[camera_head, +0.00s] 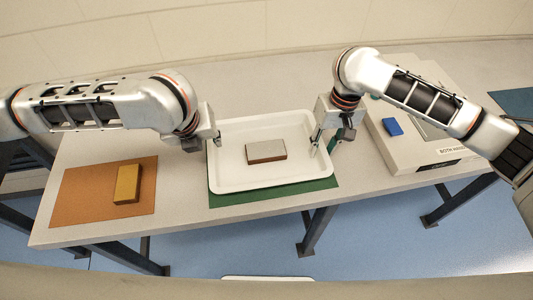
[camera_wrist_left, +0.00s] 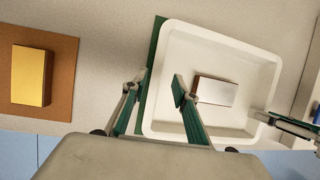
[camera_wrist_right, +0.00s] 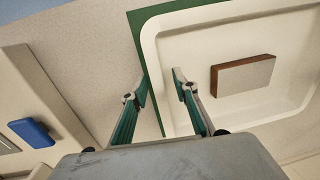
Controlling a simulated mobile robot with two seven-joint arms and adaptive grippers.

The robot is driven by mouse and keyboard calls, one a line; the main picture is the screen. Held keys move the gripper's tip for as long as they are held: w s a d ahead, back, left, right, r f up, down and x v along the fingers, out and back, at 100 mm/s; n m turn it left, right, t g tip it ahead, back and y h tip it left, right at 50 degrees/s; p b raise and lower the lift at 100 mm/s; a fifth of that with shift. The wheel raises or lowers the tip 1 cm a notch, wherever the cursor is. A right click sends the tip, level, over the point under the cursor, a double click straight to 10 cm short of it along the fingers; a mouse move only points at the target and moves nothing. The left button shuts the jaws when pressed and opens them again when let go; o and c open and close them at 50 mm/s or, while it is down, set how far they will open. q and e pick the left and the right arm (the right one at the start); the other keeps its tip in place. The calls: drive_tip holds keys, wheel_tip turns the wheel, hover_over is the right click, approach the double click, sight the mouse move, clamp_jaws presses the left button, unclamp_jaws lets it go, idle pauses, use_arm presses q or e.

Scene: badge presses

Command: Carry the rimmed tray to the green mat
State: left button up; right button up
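The white rimmed tray (camera_head: 235,182) is over the green mat (camera_head: 275,194) and looks to rest on it; the mat shows along the tray's front and left sides. A grey-topped brown block (camera_head: 266,151) lies inside the tray. My left gripper (camera_head: 217,141) is at the tray's left rim. In the left wrist view its fingers (camera_wrist_left: 158,92) are apart, one on each side of the rim. My right gripper (camera_head: 325,142) is at the right rim. In the right wrist view its fingers (camera_wrist_right: 160,90) are also apart, with the rim between them. Rim contact cannot be told.
An orange mat (camera_head: 85,200) with a yellow block (camera_head: 128,183) lies at the table's left. A pale press (camera_head: 405,150) with a blue block (camera_head: 392,127) stands close on the right. The table (camera_head: 180,210) has bare room between the two mats.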

use_arm(q)
drive_tip(key=v, duration=0.5)
drive_tip(key=shift+r, duration=0.1)
use_arm(e)
wheel_tip(320, 180, up, 12)
drive_tip(key=d, duration=0.1)
drive_tip(key=shift+d+f, duration=0.1)
idle(0.6)
